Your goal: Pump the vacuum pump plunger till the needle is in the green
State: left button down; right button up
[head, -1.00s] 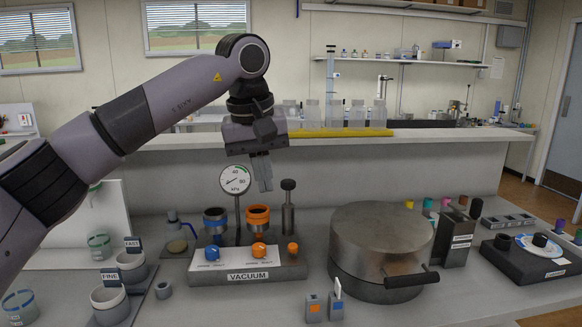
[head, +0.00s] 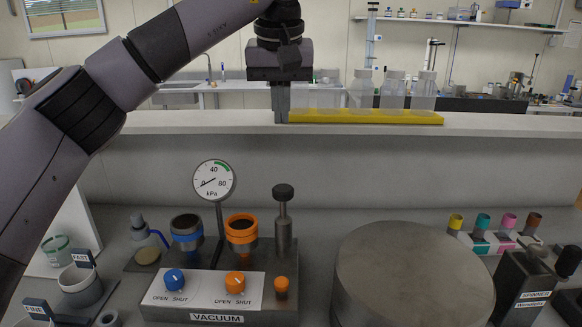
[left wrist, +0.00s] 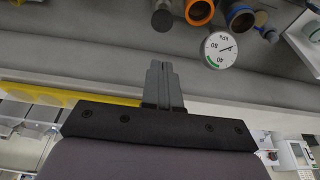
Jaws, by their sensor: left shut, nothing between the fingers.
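The vacuum pump plunger has a black knob (head: 283,192) on a grey upright cylinder (head: 283,234) at the back right of the vacuum unit. The knob also shows in the left wrist view (left wrist: 161,19). The round gauge (head: 213,181) stands to its left; its needle points near 0, outside the green arc at the top right of the dial. In the left wrist view the gauge (left wrist: 220,47) appears upside down. My left gripper (head: 281,119) is shut and empty, pointing down, above the knob in the picture and apart from it. My right gripper is out of view.
The vacuum unit (head: 218,317) carries blue and orange knobs, with blue and orange funnels (head: 242,232) behind. A large metal drum (head: 412,275) stands close on the right. A raised shelf (head: 480,128) behind holds a yellow rack (head: 350,117) with bottles.

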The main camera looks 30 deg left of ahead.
aim_at(282, 191)
pick_arm(q)
jog(key=shift+s, duration=0.2)
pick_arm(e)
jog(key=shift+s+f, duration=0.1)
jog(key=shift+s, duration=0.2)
pick_arm(q)
jog(key=x, duration=1.2)
jog(key=shift+s+f, duration=0.1)
jog(key=shift+f, duration=0.35)
jog(key=shift+d+f, duration=0.1)
jog(key=shift+f, duration=0.45)
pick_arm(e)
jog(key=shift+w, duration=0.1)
pick_arm(q)
notch_tip(282, 191, down, 4)
jog(key=shift+f+b, duration=0.2)
jog(key=shift+b, duration=0.8)
jog(key=shift+s+f, duration=0.1)
jog(key=shift+f, duration=0.05)
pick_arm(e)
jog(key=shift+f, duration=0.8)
